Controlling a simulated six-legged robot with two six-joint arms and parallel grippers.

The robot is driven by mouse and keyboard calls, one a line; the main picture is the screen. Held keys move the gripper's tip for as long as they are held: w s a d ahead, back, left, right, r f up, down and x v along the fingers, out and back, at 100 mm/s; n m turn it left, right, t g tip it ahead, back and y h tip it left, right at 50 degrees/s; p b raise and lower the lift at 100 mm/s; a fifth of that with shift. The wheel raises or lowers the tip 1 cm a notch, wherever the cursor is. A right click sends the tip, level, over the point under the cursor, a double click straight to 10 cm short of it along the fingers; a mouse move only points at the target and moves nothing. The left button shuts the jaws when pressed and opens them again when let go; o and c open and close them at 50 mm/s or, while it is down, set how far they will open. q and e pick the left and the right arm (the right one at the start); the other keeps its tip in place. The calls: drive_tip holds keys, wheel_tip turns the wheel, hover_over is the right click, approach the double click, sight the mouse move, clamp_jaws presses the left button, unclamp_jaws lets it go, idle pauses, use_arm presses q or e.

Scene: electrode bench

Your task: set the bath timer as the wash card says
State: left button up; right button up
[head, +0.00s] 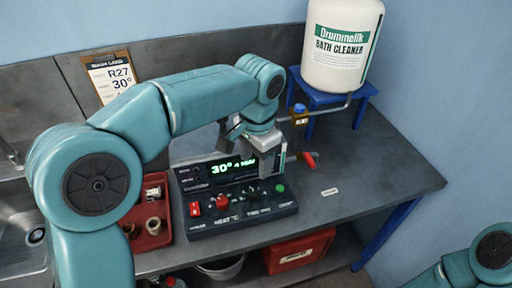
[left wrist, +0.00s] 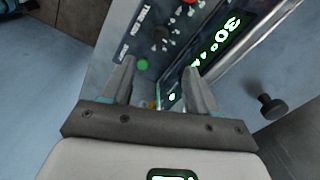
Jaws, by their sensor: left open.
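The bath timer unit (head: 243,213) stands on the bench, its lit green display (head: 225,168) reading 30° and apparently 4 MIN. Its sloped panel carries a red switch (head: 195,209), a red heat knob (head: 222,202), a dark timer knob (left wrist: 160,34) and a green button (head: 280,188). The wash card (head: 111,76) on the back wall shows R27 and 30°; my left arm hides its lower line. My left gripper (head: 268,168) is open and empty, pointing down over the right part of the unit. In the left wrist view the green button (left wrist: 143,64) lies near one fingertip.
A red tray (head: 153,233) with small fittings sits left of the unit. A white Drummelik bath cleaner drum (head: 340,45) stands on a blue stand (head: 328,99) at the back right. A red-handled tap (head: 309,160) is right of the unit. The bench's right side is mostly clear.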

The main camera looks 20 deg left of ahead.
use_arm(q)
wheel_tip(320, 180, up, 4)
drive_tip(key=shift+f, duration=0.1)
drive_tip(key=shift+s, duration=0.1)
idle(0.5)
